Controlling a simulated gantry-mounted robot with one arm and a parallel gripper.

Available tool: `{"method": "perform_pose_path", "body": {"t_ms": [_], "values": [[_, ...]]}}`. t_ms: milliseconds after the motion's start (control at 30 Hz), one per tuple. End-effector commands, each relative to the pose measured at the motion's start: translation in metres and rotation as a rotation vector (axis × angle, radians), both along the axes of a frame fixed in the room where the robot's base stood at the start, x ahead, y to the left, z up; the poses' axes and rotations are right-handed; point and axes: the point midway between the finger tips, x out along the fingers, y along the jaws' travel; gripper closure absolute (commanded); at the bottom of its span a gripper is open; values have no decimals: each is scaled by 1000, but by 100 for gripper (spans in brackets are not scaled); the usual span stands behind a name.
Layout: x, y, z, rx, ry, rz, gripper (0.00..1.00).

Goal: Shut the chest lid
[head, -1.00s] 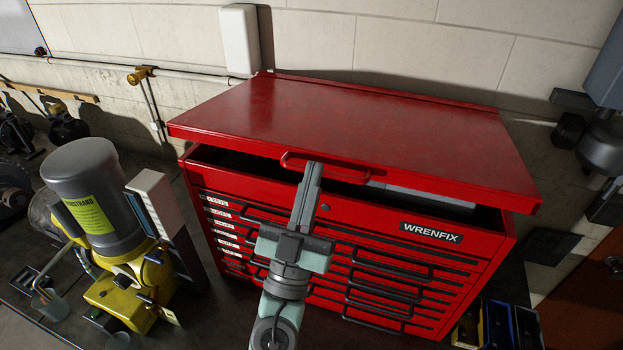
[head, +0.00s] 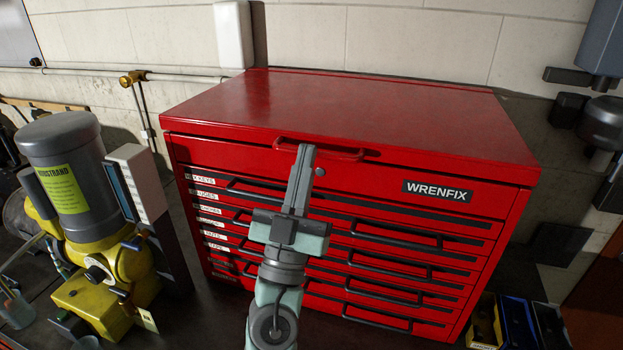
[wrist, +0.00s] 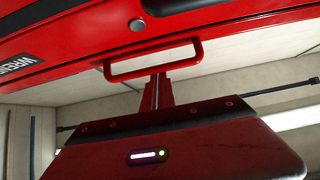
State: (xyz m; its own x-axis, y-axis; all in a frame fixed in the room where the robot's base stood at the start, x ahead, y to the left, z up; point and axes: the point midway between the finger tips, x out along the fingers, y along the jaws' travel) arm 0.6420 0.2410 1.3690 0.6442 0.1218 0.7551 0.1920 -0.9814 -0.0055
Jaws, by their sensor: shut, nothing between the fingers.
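The red chest (head: 460,220) stands against the wall with its WRENFIX label and drawers facing me. Its red lid (head: 350,105) lies down on the body, with no dark gap visible along the front edge. The lid's red handle (head: 345,154) sticks out at the middle of the front edge. My gripper (head: 304,150) is shut and empty, with its tips at the left part of the handle. The wrist view shows the handle (wrist: 120,74) close to my fingers (wrist: 157,92); I cannot tell whether they touch.
A yellow and grey motor (head: 65,190) stands left of the chest, with a pale box-like device (head: 138,180) between them. Small blue and yellow bins (head: 515,322) sit at the lower right. A grey device (head: 603,122) is on the right by the wall.

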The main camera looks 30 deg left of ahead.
Motion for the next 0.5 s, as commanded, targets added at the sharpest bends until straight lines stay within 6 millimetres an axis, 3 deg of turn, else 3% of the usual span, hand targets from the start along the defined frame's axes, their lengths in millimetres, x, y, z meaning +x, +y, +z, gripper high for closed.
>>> {"method": "perform_pose_path", "body": {"t_ms": [33, 100, 500], "values": [[0, 0, -12, -1, 0, -1, 100], [1, 0, -16, 0, 1, 1, 100], [5, 1, -24, -4, 16, -1, 100]]}}
